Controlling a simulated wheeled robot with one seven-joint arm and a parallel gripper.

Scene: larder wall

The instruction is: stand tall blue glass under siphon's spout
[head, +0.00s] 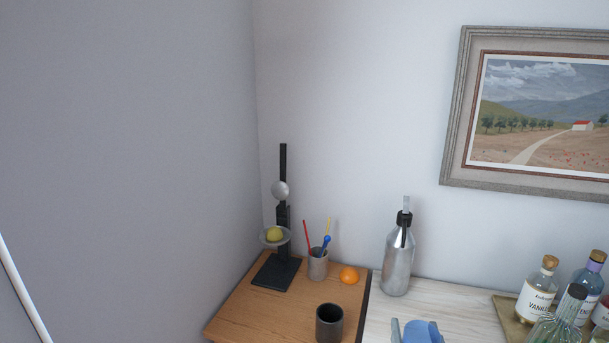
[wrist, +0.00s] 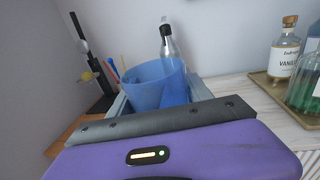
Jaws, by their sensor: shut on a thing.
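The tall blue glass (wrist: 148,88) is in my gripper (wrist: 160,97), with a grey finger on either side of it. In the head view only the upper part of the glass (head: 424,333) shows at the bottom edge, its base hidden. The siphon (head: 397,265) is a silver bottle with a black head, upright near the wall on the pale counter. The glass and gripper are in front of it and a little right in the head view. In the wrist view the siphon (wrist: 168,47) shows behind the glass, its lower part seen through the blue.
A wooden board (head: 245,310) at left carries a juicer stand (head: 283,220) with a lemon, a cup of stirrers (head: 318,265), an orange (head: 349,275) and a dark cup (head: 329,323). Pale counter (head: 460,296) between is clear.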

